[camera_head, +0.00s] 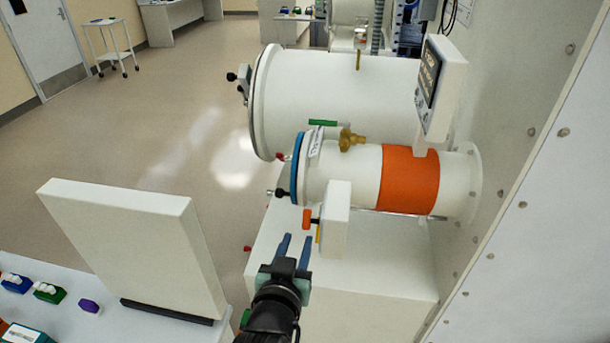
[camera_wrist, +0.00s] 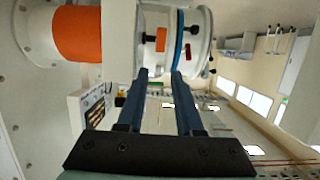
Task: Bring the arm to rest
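My gripper (camera_head: 294,249) is in the lower middle of the head view, its two blue fingers spread apart with nothing between them. It also shows in the wrist view (camera_wrist: 160,78), fingers parallel and apart. It is just in front of a white box (camera_head: 336,218) with an orange handle (camera_head: 306,219), on the small antechamber. The fingertips look close below the orange handle; whether they touch it I cannot tell. The small antechamber (camera_head: 345,185) is a white cylinder with an orange band and a blue-rimmed door at its left end.
A larger white cylinder (camera_head: 330,100) lies behind the small one. A grey display (camera_head: 441,85) stands at the right by the glovebox wall (camera_head: 540,230). A white panel (camera_head: 135,245) stands on a bench at the left, with small coloured items (camera_head: 48,292). Open floor (camera_head: 170,130) lies beyond.

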